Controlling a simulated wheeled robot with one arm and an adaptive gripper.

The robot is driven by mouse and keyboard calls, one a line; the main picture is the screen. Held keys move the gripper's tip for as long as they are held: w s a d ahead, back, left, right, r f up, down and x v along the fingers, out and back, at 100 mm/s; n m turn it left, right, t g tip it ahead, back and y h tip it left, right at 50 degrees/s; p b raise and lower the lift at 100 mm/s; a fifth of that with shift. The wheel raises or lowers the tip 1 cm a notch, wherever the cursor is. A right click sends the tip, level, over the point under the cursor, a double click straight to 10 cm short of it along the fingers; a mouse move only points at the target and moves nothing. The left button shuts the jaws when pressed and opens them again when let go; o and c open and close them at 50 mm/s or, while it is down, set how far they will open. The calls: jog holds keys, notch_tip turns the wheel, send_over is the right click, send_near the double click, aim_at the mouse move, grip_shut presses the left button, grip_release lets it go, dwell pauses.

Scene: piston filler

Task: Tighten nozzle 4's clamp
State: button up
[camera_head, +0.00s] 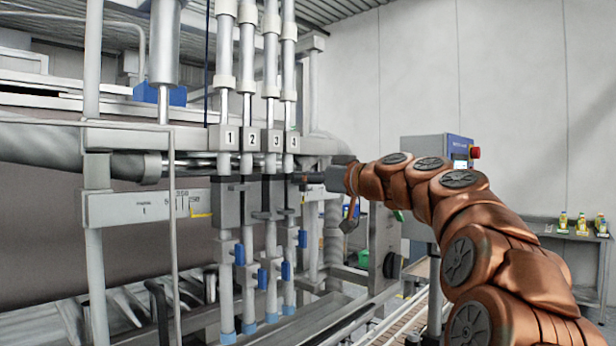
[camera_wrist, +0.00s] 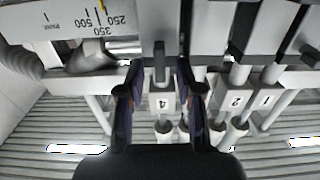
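The nozzle 4 plate (camera_wrist: 163,101) shows upside down in the wrist view. In the head view, the rightmost number plate (camera_head: 292,142) is too small to read surely. A narrow grey clamp piece (camera_wrist: 160,62) stands just above the nozzle 4 plate in the wrist picture. The two dark fingers of my gripper (camera_wrist: 160,88) are spread on either side of it, with gaps showing. In the head view my gripper (camera_head: 305,178) points left at the rightmost nozzle column, beside its grey block. Exact contact is hidden there.
Plates 2 (camera_wrist: 236,101) and 1 (camera_wrist: 267,99) are close to the right of the fingers in the wrist view. Blue handles, including one on the rightmost column (camera_head: 302,238), hang below. A control box (camera_head: 437,152) with a red button stands behind my arm.

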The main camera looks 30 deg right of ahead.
grip_shut()
dwell(0.3)
jog(key=shift+m, duration=0.3)
jog(key=shift+w+d+f+m+p, duration=0.1)
jog(key=shift+d+f+m+p, duration=0.15)
jog(key=shift+m+p, duration=1.85)
jog(key=shift+s+d+f+m+p, duration=0.15)
jog(key=shift+m+p, duration=0.45)
jog(key=shift+m, duration=3.05)
jog(key=shift+w+d+f+m+p, duration=0.25)
jog(key=shift+m+p, duration=1.1)
jog(key=shift+m, duration=1.5)
jog(key=shift+s+f, duration=0.1)
grip_release()
